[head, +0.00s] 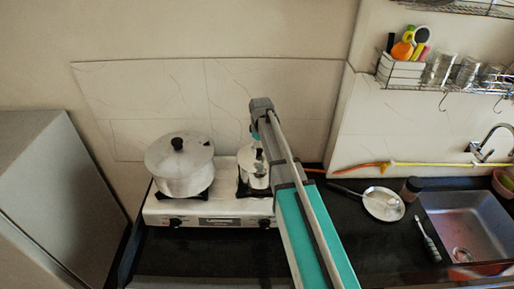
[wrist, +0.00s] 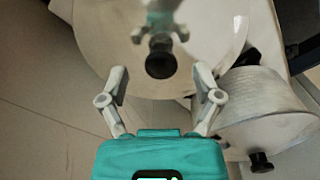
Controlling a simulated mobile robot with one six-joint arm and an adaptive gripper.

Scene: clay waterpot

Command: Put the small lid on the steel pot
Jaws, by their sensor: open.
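The small lid, shiny with a black knob (wrist: 161,60), fills the upper middle of the wrist view and mirrors my gripper. In the head view its knob (head: 259,154) shows over the smaller steel pot (head: 254,180) on the right burner. My arm hides part of both, so I cannot tell whether the lid is fully seated. My gripper (wrist: 160,70) is open and empty. Its fingertips are spread on either side of the picture of the knob; contact is not visible. In the head view my arm hides the fingers.
A large lidded pot (head: 183,180) stands on the left burner of the white stove (head: 215,207). A wire rack (head: 440,85) hangs at right. The front counter is mostly clear.

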